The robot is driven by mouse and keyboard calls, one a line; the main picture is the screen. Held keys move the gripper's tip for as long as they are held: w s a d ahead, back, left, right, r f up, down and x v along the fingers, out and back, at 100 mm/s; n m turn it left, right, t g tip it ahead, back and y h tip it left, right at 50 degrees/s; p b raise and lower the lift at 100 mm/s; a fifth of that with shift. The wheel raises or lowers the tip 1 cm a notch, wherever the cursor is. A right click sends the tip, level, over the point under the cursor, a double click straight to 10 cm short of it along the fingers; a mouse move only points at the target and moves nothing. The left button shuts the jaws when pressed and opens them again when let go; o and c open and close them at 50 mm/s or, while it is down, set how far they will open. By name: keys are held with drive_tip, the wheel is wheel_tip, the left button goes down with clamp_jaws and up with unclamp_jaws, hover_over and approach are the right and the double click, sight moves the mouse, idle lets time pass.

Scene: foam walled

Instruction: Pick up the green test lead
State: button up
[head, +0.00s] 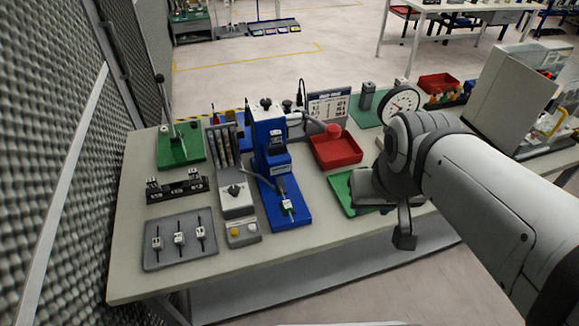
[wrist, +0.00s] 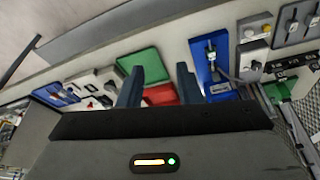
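A small white-and-black piece with a touch of green (head: 288,207) sits on the front of the blue fixture (head: 296,222). It also shows in the wrist view (wrist: 211,56). It is the only lead-like piece with visible green, but it is too small to identify surely as the green test lead. My gripper (head: 388,206) is over the table's right front, beside a green mat (head: 338,190) and well right of the blue fixture. In the wrist view my gripper (wrist: 158,78) has its two dark fingers apart, with nothing held between them.
A grey tray (head: 170,261) with several small white-and-black pieces lies at the front left. A red bin (head: 336,150) stands behind the green mat. A dial gauge (head: 402,100) stands near my arm.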

drive_tip(key=shift+s+a, duration=0.1)
drive_tip(key=n+y+p, duration=0.1)
drive_tip(key=n+p, duration=0.2)
hover_over(284, 196)
drive_tip(key=s, duration=0.4)
drive_tip(key=shift+t, duration=0.4)
drive_tip(key=f, duration=1.1)
drive_tip(key=d+f, duration=0.1)
drive_tip(key=f, duration=0.4)
drive_tip(key=shift+f, duration=0.35)
drive_tip(key=b+x, duration=0.3)
drive_tip(key=x, duration=0.5)
drive_tip(key=shift+w+a+f, duration=0.1)
drive_tip(key=shift+w, duration=0.1)
drive_tip(key=shift+c, duration=0.4)
clamp_jaws()
